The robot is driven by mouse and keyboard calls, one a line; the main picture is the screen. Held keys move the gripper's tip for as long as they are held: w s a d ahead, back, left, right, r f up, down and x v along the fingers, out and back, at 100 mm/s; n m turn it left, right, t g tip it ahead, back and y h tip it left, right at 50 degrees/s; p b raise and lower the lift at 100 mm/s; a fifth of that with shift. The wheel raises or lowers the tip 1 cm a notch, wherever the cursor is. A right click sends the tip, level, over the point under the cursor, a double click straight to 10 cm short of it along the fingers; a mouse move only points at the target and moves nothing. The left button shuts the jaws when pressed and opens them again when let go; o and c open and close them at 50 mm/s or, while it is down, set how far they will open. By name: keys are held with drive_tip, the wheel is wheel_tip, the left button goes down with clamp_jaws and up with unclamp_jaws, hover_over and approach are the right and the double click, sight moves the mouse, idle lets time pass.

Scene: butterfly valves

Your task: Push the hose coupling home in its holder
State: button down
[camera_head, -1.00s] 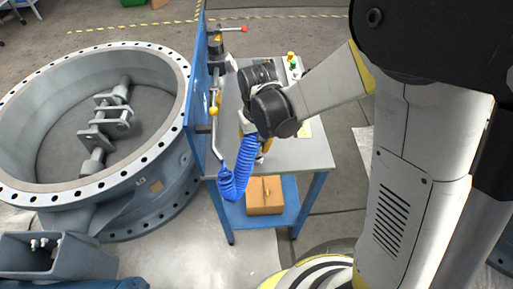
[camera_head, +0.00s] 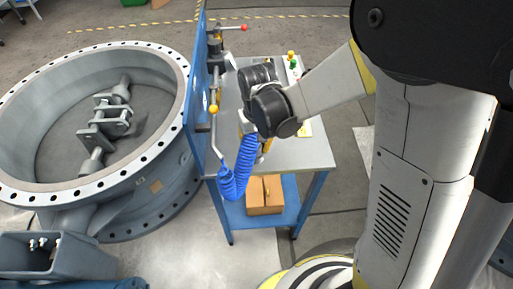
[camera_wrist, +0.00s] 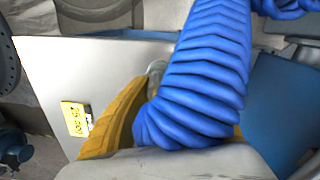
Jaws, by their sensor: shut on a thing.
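My gripper (camera_head: 264,150) points down over the grey bench top, mostly hidden by my wrist in the head view. In the wrist view a yellow finger (camera_wrist: 117,122) shows left of the blue coiled hose (camera_wrist: 205,75), and a sliver of yellow shows to its right. My gripper is shut on the hose coupling, which is mostly hidden behind the hose; a small pale metallic part (camera_wrist: 156,68) shows beside the finger. The hose also shows in the head view (camera_head: 238,172), looping down past the bench's front left edge. The holder cannot be made out, so the coupling's seating cannot be told.
A blue upright panel (camera_head: 198,90) with a pipe and a red-handled valve (camera_head: 230,29) stands along the bench's left side. A large grey flanged valve ring (camera_head: 165,165) is left of it. A cardboard box (camera_head: 265,196) sits on the lower shelf. The bench top (camera_head: 308,152) is clear at right.

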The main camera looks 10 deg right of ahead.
drive_tip(key=shift+f+b, duration=0.35)
idle(0.5)
drive_tip(key=c, duration=0.7)
unclamp_jaws()
drive_tip(key=shift+o, duration=0.2)
drive_tip(key=shift+r+p, duration=2.75)
drive_tip(key=shift+r, duration=1.05)
